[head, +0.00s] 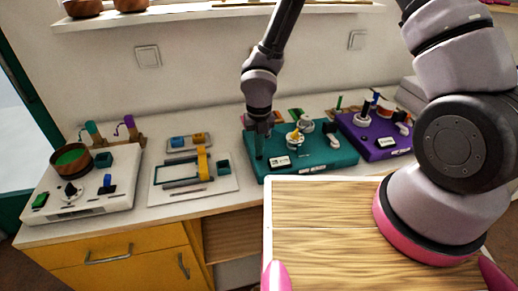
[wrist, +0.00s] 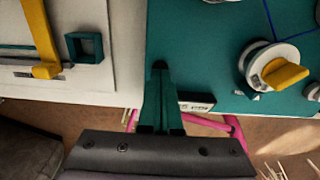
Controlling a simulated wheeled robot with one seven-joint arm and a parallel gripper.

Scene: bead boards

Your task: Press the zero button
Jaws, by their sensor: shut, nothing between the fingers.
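My gripper (head: 260,150) points down over the left end of the teal board (head: 335,157). In the wrist view its dark teal fingers (wrist: 160,72) are together with nothing between them, over the left edge of the board (wrist: 215,50). A small white display (head: 279,161) is just right of the fingers; it also shows in the wrist view (wrist: 196,106). A white dial with a yellow handle (wrist: 278,70) is further right on the board. I cannot make out which part is the zero button; the fingertips may hide it. Whether they touch the board is unclear.
A white board with a yellow slider (head: 203,163) lies left of the teal board. A white box with a brown bowl (head: 70,158) is at far left. A purple board (head: 374,146) stands to the right. My wooden top and arm fill the right foreground.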

